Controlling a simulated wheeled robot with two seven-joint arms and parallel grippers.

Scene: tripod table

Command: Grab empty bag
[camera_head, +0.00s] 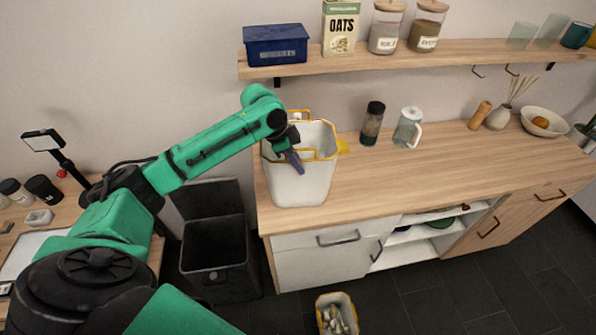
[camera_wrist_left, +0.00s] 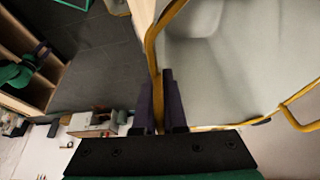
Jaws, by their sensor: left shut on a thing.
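A white bag (camera_head: 303,188) with a yellow-orange rim and handles stands upright on the wooden counter at its left end. My left gripper (camera_head: 294,160) is at its near rim, with the purple fingers shut on that rim. In the left wrist view, the yellow rim passes between the fingers (camera_wrist_left: 160,98). The bag's pale inside (camera_wrist_left: 225,65) looks bare there, though only part of it shows. A second, smaller bag (camera_head: 321,301) with a yellow rim stands on the floor and holds several pale things.
A dark bin (camera_head: 215,255) with a raised lid stands left of the counter (camera_head: 440,165). A dark shaker (camera_head: 372,122) and a glass jug (camera_head: 408,127) stand right of the bag. A shelf (camera_head: 450,54) with jars hangs above. The counter's middle is clear.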

